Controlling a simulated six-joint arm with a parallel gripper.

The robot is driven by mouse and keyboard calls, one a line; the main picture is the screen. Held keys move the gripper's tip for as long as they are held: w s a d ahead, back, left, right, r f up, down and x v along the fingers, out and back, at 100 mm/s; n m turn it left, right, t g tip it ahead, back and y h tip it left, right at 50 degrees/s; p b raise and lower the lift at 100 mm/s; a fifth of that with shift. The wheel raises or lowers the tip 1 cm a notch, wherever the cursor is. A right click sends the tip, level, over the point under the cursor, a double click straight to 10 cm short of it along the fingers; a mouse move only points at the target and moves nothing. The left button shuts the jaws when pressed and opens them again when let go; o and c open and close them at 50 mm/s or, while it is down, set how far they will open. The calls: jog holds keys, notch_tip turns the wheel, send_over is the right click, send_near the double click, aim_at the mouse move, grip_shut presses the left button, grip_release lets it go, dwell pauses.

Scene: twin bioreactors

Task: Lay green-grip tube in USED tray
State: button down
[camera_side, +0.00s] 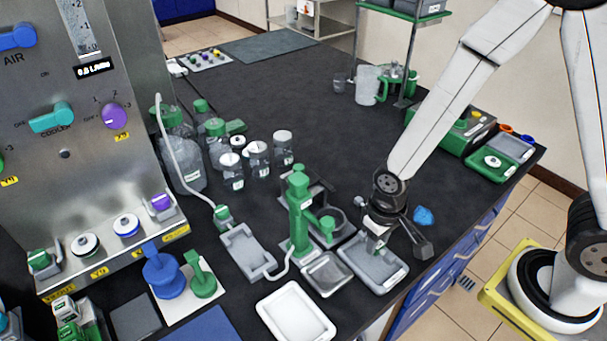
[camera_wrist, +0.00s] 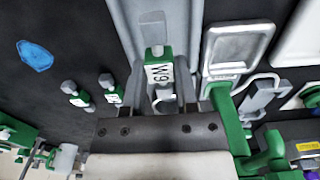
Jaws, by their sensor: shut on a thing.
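My gripper (camera_side: 380,240) points down over a grey tray (camera_side: 400,272) at the bench's front edge, right of the green stand. In the wrist view, my gripper (camera_wrist: 161,104) is shut on the green-grip tube (camera_wrist: 158,50), whose green grip carries a white label with dark characters. In the side view a small green and white part of the tube (camera_side: 380,246) shows below the jaws, low over the tray. The jaws hide part of it, and I cannot tell whether it touches the tray floor. I cannot read a USED marking on any tray.
A tall green stand (camera_side: 300,215) rises just left of the tray. A small metal tray (camera_side: 326,273), a white tray (camera_side: 270,304) and another grey tray (camera_side: 266,266) lie farther left. A blue crumpled thing (camera_side: 423,216) lies to the right.

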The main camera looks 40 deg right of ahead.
aim_at(372, 263)
jog(key=shift+f, duration=0.4)
jog(key=shift+f, duration=0.1)
jog(key=shift+f, duration=1.65)
jog(key=shift+f, duration=0.2)
jog(key=c, duration=0.7)
grip_release()
jog(key=shift+o, duration=0.2)
jog(key=shift+r, duration=0.15)
jog(key=shift+r, duration=6.05)
